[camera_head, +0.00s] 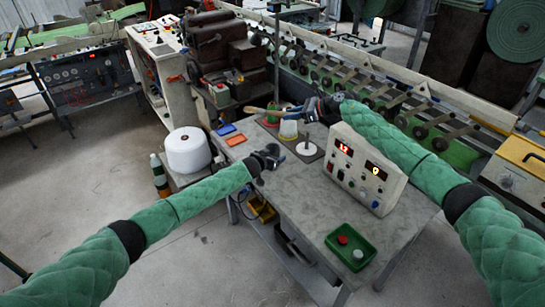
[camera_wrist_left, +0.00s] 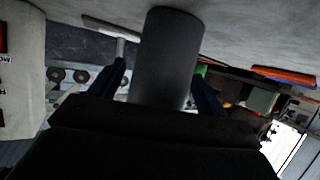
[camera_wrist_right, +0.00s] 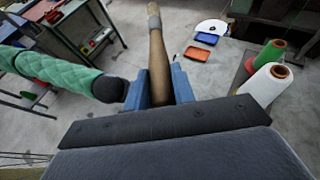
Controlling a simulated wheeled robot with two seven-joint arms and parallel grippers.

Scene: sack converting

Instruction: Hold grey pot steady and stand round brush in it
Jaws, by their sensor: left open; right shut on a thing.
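The grey pot (camera_wrist_left: 166,55) is a dark grey cylinder standing on the table. In the left wrist view it is between the two fingers of my left gripper (camera_wrist_left: 165,85), which is open with a finger on either side; contact is not clear. In the head view my left gripper (camera_head: 268,160) is low at the table's left edge and mostly hides the pot. My right gripper (camera_head: 312,109) is shut on the round brush (camera_wrist_right: 158,65) by its wooden handle, above the table.
A white post on a dark plate (camera_head: 307,149) stands right of my left gripper. Green (camera_wrist_right: 270,53) and white (camera_wrist_right: 266,84) cones stand near blue (camera_head: 226,129) and orange (camera_head: 236,140) trays. A control box (camera_head: 362,170) and green tray (camera_head: 350,262) occupy the table's right and front.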

